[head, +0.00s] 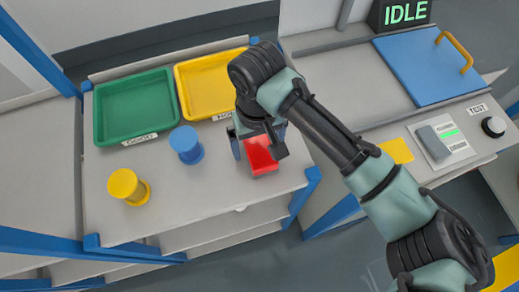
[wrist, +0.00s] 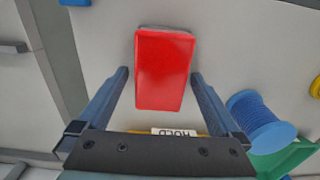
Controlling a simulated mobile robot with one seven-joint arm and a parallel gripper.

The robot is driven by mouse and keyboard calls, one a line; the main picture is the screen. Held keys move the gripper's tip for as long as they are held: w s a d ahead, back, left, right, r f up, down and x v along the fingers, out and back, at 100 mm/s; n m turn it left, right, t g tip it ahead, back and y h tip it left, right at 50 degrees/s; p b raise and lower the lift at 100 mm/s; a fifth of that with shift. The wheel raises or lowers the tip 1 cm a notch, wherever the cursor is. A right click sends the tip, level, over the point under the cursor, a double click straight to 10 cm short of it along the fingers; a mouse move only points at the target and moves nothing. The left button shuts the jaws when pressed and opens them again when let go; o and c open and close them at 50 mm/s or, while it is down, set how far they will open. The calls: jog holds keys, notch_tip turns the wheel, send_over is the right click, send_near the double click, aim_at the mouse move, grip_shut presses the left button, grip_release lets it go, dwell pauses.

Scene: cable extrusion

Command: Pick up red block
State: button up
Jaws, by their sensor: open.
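The red block (head: 261,156) lies on the grey workbench top, near its right side. In the wrist view the red block (wrist: 164,70) sits between and beyond the fingers, with a gap on each side. My gripper (wrist: 161,75) is open and empty, with one finger on either side of the block's width. In the head view my gripper (head: 259,148) is over the block and hides part of it. I cannot tell the exact height of the fingertips above the bench.
A blue spool (head: 186,145) and a yellow spool (head: 128,187) stand left of the block. A green tray (head: 136,137) and a yellow tray (head: 181,94) lie at the back. A second bench with a blue panel (head: 425,68) and an "IDLE" display (head: 405,12) is at right.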

aim_at(258, 144)
jog(key=c, duration=1.3)
jog(key=shift+c, duration=0.2)
notch_tip(258, 144, up, 10)
jog(key=shift+r+p, duration=0.1)
jog(key=shift+p, duration=0.6)
